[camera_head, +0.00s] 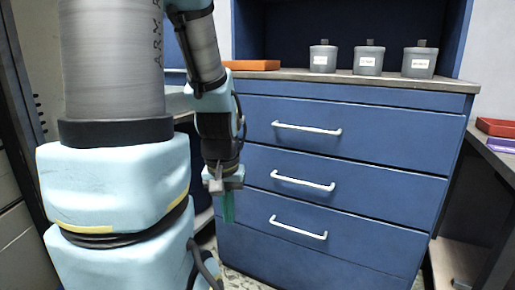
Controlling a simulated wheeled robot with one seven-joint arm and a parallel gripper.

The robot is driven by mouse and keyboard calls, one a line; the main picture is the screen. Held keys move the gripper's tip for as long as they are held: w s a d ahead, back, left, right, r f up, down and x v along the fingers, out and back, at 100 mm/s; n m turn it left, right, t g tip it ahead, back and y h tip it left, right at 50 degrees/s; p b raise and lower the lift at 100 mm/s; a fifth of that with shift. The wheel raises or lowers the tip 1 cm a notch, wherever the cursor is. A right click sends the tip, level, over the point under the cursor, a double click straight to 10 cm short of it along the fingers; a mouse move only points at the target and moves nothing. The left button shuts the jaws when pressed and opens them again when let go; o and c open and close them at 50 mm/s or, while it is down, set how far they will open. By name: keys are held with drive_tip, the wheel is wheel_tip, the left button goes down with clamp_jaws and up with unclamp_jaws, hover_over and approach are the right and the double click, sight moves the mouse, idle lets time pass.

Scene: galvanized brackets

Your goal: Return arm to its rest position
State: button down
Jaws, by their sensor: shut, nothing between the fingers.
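My arm hangs at the left of the view, its last links pointing down. My gripper (228,208) is at the lower end, with greenish fingers pointing at the floor. Its fingers are shut and hold nothing. It is in front of the left side of the blue drawer cabinet (390,172), below the level of the cabinet top. I cannot tell how wide the gap to the cabinet is.
The cabinet has three closed drawers with white handles (306,129). On its top (300,74) stand three grey labelled containers (368,60) and an orange tray (252,65). A side table at the right holds a red tray (497,127) and a purple item (502,144).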

wheel_tip(320, 180, up, 18)
drive_tip(key=p, duration=1.6)
